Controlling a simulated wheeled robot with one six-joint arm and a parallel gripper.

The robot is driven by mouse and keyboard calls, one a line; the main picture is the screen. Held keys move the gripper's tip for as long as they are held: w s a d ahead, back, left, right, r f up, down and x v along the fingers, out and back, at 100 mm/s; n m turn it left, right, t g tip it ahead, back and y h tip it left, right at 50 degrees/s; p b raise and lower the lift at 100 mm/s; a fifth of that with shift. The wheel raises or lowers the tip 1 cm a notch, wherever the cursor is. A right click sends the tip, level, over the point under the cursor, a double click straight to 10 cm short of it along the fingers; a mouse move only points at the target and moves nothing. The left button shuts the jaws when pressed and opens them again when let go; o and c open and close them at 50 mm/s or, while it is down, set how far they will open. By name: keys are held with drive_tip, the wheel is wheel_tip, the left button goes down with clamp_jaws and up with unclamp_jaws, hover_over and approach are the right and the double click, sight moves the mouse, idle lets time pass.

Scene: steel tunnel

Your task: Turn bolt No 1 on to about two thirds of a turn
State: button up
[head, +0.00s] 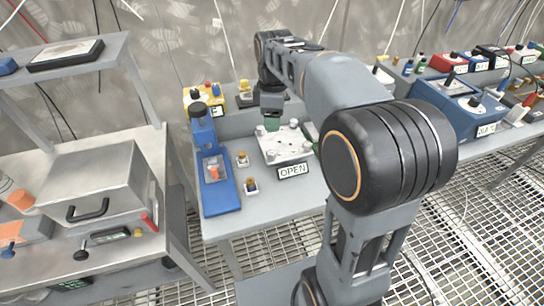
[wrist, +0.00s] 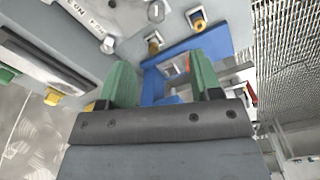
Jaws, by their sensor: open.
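A white plate (head: 283,152) with several pale round bolts stands on the middle bench in the head view, behind an OPEN label (head: 293,171). I cannot read which bolt is No 1. Part of the plate (wrist: 80,12) shows at the upper left of the wrist view, with a pale round bolt (wrist: 107,45) at its edge. My gripper (head: 272,124) is over the far left part of the plate in the head view, its green fingers partly hidden. In the wrist view my gripper (wrist: 160,72) is open, its fingers apart with nothing held between them.
A blue press-like device (head: 219,180) stands left of the plate. Two small yellow-and-black knobs (head: 242,159) sit between them. A yellow box (head: 205,98) is behind. A steel case (head: 95,185) is on the left bench, and blue boxes (head: 475,108) are on the right.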

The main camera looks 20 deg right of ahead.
sight(272, 152)
drive_tip(key=shift+n, duration=0.5)
drive_tip(key=f, duration=0.4)
drive_tip(key=f+b, duration=0.1)
drive_tip(key=f, duration=0.4)
drive_tip(key=w+f, duration=0.1)
drive_tip(key=f, duration=0.4)
drive_tip(key=shift+f+b, duration=0.1)
drive_tip(key=shift+b, duration=0.25)
drive_tip(key=shift+c, duration=0.2)
drive_tip(key=c, duration=0.9)
